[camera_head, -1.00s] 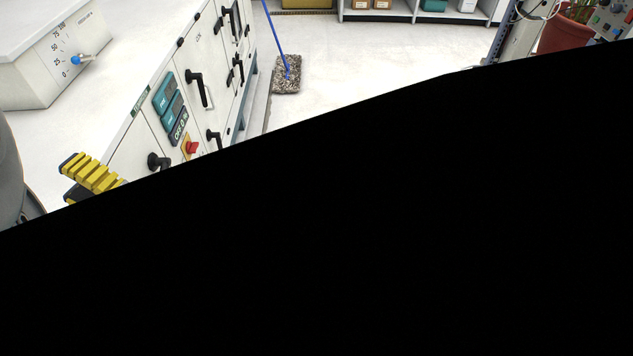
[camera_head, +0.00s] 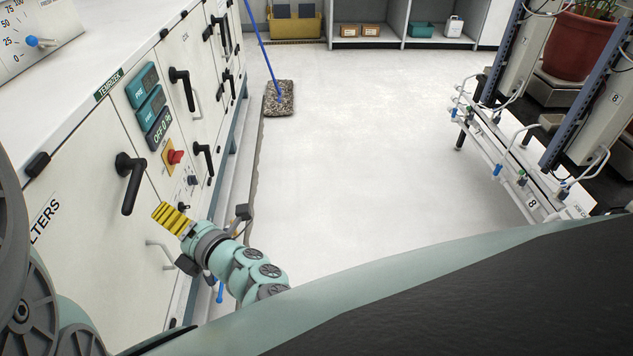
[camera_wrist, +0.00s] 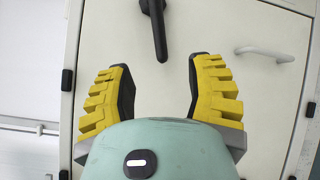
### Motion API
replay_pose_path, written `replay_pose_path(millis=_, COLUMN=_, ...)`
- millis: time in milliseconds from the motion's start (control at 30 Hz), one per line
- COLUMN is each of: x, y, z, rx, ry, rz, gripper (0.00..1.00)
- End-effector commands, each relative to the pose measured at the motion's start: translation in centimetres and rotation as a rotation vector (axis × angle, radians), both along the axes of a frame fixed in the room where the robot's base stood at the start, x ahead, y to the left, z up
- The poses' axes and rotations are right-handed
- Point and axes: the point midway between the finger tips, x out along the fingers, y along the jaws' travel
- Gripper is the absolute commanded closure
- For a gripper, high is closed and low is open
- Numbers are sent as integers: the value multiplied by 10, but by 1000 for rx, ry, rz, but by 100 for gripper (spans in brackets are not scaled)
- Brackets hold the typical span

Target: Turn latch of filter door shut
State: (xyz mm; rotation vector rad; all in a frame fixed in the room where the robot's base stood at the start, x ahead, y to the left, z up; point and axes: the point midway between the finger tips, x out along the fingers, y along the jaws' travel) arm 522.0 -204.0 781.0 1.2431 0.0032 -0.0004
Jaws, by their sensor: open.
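The filter door (camera_head: 75,190) is the white cabinet panel at left in the head view, with its lettering partly cut off. Its latch (camera_head: 130,185) is a black lever near the panel's right edge, its arm hanging downward from the pivot. My gripper (camera_head: 165,212) has yellow ribbed fingers and is close to the lower right of the latch. In the wrist view my gripper (camera_wrist: 153,75) is open and empty, the lever tip lying between and beyond the fingers.
A white pull handle (camera_wrist: 265,52) sticks out at right in the wrist view. A red emergency knob (camera_head: 176,157) and other black levers (camera_head: 183,88) are farther along the cabinet. A mop (camera_head: 279,98) stands on the floor.

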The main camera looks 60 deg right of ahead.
Motion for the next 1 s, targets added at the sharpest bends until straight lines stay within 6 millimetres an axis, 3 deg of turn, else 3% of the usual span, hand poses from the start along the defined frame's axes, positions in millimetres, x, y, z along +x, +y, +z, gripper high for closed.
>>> replay_pose_path(millis=300, x=65, y=2, z=3, rx=2, ry=-6, rz=5, gripper=47)
replay_pose_path(millis=600, x=115, y=2, z=3, rx=2, ry=-5, rz=6, gripper=47)
replay_pose_path(millis=800, x=136, y=2, z=2, rx=2, ry=-5, rz=5, gripper=47)
replay_pose_path(millis=1000, x=144, y=3, z=0, rx=3, ry=0, rz=5, gripper=47)
